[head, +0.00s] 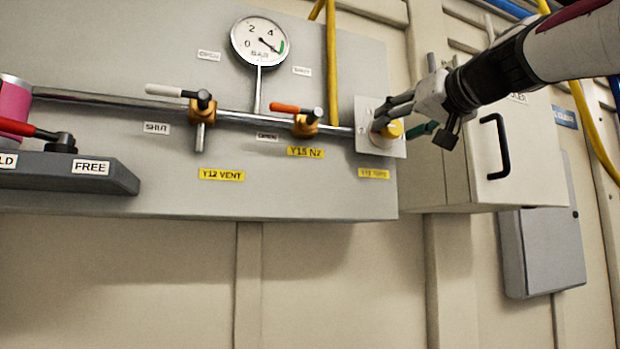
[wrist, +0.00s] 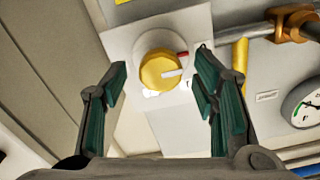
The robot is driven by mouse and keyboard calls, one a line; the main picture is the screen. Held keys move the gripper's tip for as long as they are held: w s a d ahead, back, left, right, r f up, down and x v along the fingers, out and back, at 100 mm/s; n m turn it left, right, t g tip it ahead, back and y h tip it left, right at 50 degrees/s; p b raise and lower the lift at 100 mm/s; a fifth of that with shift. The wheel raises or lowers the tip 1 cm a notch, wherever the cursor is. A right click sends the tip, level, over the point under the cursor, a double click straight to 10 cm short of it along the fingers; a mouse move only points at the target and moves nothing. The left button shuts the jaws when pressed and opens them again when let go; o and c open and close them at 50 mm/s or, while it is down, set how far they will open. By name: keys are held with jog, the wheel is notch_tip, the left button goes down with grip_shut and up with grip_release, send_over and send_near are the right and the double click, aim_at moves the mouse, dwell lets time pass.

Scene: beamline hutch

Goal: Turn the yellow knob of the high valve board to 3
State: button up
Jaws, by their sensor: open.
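The yellow knob (head: 393,130) sits on a pale square plate (head: 364,112) at the right end of the high valve board (head: 120,75). In the wrist view the knob (wrist: 158,72) is round, with a white pointer bar toward the right. A small red mark shows on the plate (wrist: 120,45) just above the pointer. The numbers around the knob are not readable. My gripper (wrist: 160,62) is open, with dark green finger pads on either side of the knob and apart from it. In the head view my gripper (head: 402,112) partly covers the plate and knob.
Left of the knob, a pipe carries valves with an orange handle (head: 285,107) and a white handle (head: 163,90). A pressure gauge (head: 258,42) stands above. A cabinet with a black handle (head: 496,146) is close on the right. A yellow hose (head: 331,60) runs vertically nearby.

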jog(key=shift+w+a, duration=0.1)
jog(key=shift+w, duration=0.25)
jog(key=shift+c, duration=0.3)
jog(key=c, duration=1.1)
